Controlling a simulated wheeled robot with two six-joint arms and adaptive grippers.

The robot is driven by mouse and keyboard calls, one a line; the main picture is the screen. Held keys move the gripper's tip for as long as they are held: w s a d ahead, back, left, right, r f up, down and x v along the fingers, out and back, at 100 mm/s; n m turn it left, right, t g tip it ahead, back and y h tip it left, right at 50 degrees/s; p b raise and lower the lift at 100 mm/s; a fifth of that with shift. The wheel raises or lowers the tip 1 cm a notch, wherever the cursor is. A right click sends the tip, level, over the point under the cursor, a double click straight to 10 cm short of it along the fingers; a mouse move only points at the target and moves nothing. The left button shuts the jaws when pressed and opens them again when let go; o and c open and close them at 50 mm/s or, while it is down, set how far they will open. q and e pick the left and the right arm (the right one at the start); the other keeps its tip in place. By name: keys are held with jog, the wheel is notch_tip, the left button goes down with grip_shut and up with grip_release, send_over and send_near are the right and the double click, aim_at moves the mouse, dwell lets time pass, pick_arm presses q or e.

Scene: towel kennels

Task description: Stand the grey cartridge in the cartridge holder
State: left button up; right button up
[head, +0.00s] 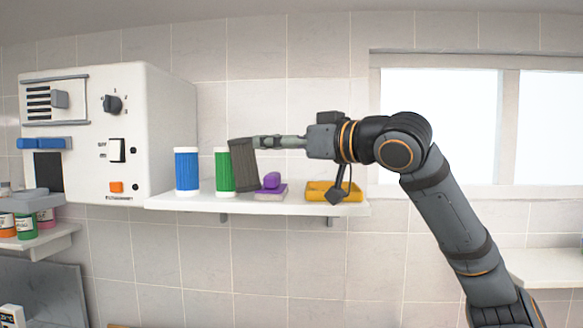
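The grey cartridge (243,167) is a dark ribbed cylinder near the middle of the wall shelf. It tilts slightly, its top toward the left, and partly overlaps the green cartridge in the picture. My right gripper (263,142) reaches in from the right, its fingers level and pointing left. The fingertips are at the cartridge's upper right edge. The fingers are seen side-on, so I cannot tell whether they grip it or only touch it. I cannot clearly make out which thing is the cartridge holder. My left gripper is not in view.
On the white shelf (215,203) stand a blue cartridge (187,170) and a green cartridge (222,168). A purple object on a pale block (270,186) and a yellow tray (350,192) are to the right. A white machine (150,125) borders the left. A lower-left shelf holds jars.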

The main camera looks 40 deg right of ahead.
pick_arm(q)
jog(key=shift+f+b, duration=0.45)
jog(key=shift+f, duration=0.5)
pick_arm(e)
jog(key=s, duration=0.3)
jog(key=shift+s+d, duration=0.15)
jog(key=shift+s, duration=0.05)
jog(key=shift+r, duration=0.1)
